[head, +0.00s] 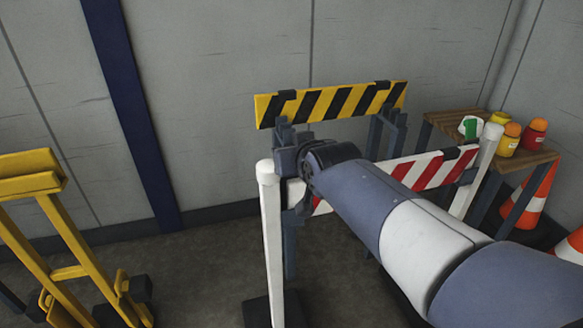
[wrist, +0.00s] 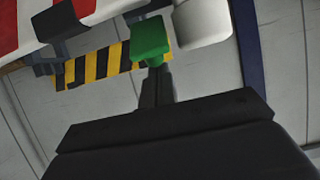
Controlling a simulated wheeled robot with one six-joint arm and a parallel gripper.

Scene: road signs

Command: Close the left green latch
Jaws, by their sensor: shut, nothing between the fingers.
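The left green latch (wrist: 150,42) shows in the wrist view beside the white post top (wrist: 202,20). My gripper (wrist: 155,80) is shut and empty, with its fingertips close to the latch's lower edge; I cannot tell whether they touch. In the head view my gripper (head: 288,155) is at the left end of the red-and-white striped board (head: 432,168), near the left white post (head: 270,225). The latch is hidden there behind my gripper and arm. The striped board also shows at the top left of the wrist view (wrist: 30,22).
A yellow-black striped board (head: 330,102) stands behind. Orange cones (head: 540,190) stand at right. A yellow frame (head: 35,180) stands at left. Floor between is open.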

